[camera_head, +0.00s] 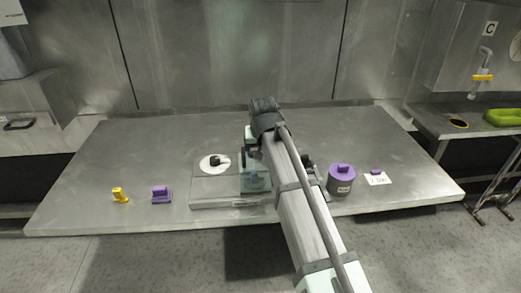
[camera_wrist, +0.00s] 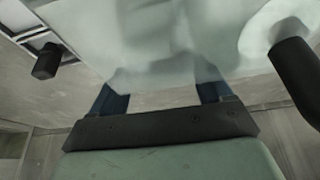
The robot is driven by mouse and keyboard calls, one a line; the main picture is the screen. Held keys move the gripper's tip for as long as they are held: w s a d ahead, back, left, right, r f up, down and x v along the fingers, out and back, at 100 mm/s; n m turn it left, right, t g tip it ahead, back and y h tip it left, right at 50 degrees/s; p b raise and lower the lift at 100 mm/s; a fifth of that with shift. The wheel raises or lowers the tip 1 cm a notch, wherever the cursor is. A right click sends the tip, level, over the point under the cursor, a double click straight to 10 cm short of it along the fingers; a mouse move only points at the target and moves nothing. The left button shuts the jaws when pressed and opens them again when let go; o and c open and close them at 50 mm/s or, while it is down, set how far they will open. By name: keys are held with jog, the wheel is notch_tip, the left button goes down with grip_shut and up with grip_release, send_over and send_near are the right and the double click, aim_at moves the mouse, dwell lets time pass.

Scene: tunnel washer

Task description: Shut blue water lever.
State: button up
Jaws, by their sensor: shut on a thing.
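No blue water lever can be made out in either view; my arm covers the middle of the table in the head view. My gripper (camera_head: 255,180) is low at the right end of a flat grey panel (camera_head: 220,190), its tips hidden. In the wrist view my gripper (camera_wrist: 160,90) has two dark blue fingers set apart, shut on a pale, smooth thing (camera_wrist: 155,45) that covers the tips. What part this is, I cannot tell. A black handle (camera_wrist: 297,75) on a white round base is at the right, and a black knob (camera_wrist: 46,62) at the left.
A white disc with a black handle (camera_head: 215,163) lies on the panel. Left are a yellow piece (camera_head: 120,195) and a purple piece (camera_head: 161,195). Right are a purple-topped grey pot (camera_head: 341,180) and a white card (camera_head: 377,178). The back of the steel table (camera_head: 170,125) is clear.

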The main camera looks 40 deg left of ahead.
jog(key=o, duration=1)
jog(key=shift+r, duration=0.1)
jog(key=v, duration=1.3)
jog(key=shift+s+d+r, duration=0.15)
jog(key=shift+d+r, duration=0.05)
jog(key=shift+r, duration=0.05)
